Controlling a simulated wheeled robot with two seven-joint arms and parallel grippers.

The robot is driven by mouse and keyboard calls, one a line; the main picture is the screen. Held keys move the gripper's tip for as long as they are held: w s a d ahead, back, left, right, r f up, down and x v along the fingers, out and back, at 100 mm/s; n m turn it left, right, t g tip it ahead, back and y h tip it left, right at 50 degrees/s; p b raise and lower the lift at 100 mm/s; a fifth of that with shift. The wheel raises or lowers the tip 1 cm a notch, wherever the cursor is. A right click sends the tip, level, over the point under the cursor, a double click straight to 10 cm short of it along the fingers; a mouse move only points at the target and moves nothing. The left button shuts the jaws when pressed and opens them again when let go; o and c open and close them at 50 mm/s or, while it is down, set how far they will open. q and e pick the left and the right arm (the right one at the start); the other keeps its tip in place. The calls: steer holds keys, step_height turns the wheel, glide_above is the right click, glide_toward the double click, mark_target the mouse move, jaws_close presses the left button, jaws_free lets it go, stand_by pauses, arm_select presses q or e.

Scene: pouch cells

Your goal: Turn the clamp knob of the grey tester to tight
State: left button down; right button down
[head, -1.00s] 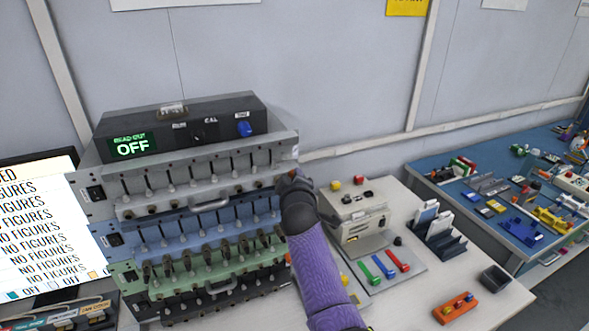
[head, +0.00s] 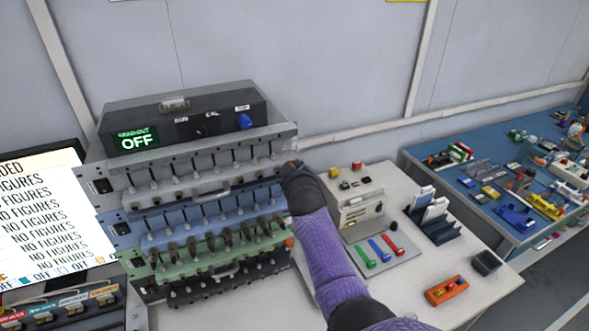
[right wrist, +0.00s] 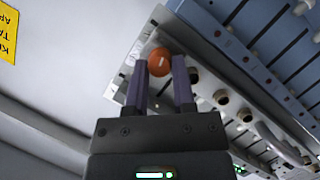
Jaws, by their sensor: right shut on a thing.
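The grey tester (head: 215,172) is the top tier of the stacked rack in the head view. Its light-grey panel (right wrist: 203,82) also shows in the right wrist view. The orange clamp knob (right wrist: 159,62) is at the end of that panel and has a short pale mark on its face. My right gripper (right wrist: 160,68) has one finger on each side of the knob and is shut on it. In the head view my right gripper (head: 296,170) is at the tester's right end and hides most of the knob. My left gripper is not in view.
Blue (head: 205,222) and green (head: 218,255) testers sit below. A black read-out box (head: 180,125) showing OFF stands on top. Right of my arm are a beige device (head: 362,212), a dark rack (head: 435,225) and an orange block (head: 446,290). A lit screen (head: 45,225) stands left.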

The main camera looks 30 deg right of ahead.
steer(key=shift+f, duration=0.15)
steer(key=shift+c, duration=2.2)
jaws_free()
steer(key=p+v, duration=0.2)
steer(key=v, duration=0.8)
